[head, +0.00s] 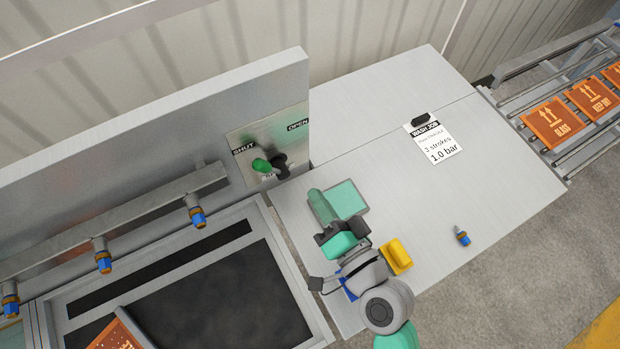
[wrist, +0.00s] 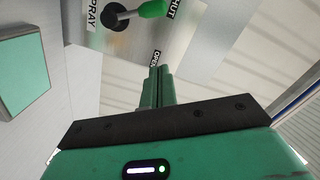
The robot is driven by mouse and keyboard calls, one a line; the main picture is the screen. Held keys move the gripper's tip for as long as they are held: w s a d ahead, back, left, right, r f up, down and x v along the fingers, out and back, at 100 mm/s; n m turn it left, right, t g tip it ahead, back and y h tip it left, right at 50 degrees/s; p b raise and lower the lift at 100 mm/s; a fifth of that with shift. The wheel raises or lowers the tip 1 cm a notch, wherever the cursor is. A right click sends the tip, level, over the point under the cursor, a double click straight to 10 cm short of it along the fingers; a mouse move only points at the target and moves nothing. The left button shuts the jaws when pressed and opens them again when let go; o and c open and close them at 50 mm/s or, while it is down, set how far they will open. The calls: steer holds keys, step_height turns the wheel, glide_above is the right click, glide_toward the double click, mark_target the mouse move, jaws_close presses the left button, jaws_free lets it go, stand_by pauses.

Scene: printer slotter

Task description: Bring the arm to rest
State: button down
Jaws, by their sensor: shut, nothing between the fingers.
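My gripper (head: 318,203) is above the grey worktop (head: 390,130), with its green fingers together and nothing between them. The fingers (wrist: 157,85) also show closed and empty in the wrist view. My arm reaches in from the bottom of the head view. A teal block (head: 345,199) lies beside and partly behind the fingers; it also shows at the left of the wrist view (wrist: 22,72). The gripper is apart from the valve lever (head: 262,165), whose green knob points left, near the SHUT label.
A yellow block (head: 397,256) and a partly hidden blue piece (head: 347,289) lie close to my arm. A loose nozzle (head: 462,237) and a wash card (head: 434,140) lie to the right. A wash bay with nozzles (head: 195,212) is at left; a roller rack (head: 568,150) is at right.

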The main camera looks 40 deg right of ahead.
steer(key=shift+s, duration=0.1)
stand_by(0.6)
steer(key=w+a+r+n+t+y, duration=0.2)
steer(key=w+a+r+n, duration=0.25)
steer(key=r, duration=0.65)
steer(key=w+a+r+n+t+y, duration=0.15)
steer(key=w+a+r+n, duration=0.35)
steer(key=r, duration=0.6)
steer(key=w+a+r+n+t+y, duration=0.1)
steer(key=a+r+n+t+y, duration=0.15)
steer(key=a+r, duration=0.55)
steer(key=s+a+r+n+t+h+p, duration=0.1)
steer(key=s+a+r, duration=0.1)
steer(key=r, duration=0.7)
steer(key=s+a+r+n+t+h+p, duration=0.1)
steer(key=s+r, duration=0.1)
steer(key=r, duration=0.6)
step_height(320, 180, up, 22)
steer(key=p, duration=2.3)
steer(key=shift+r+y, duration=0.15)
steer(key=shift+y, duration=0.15)
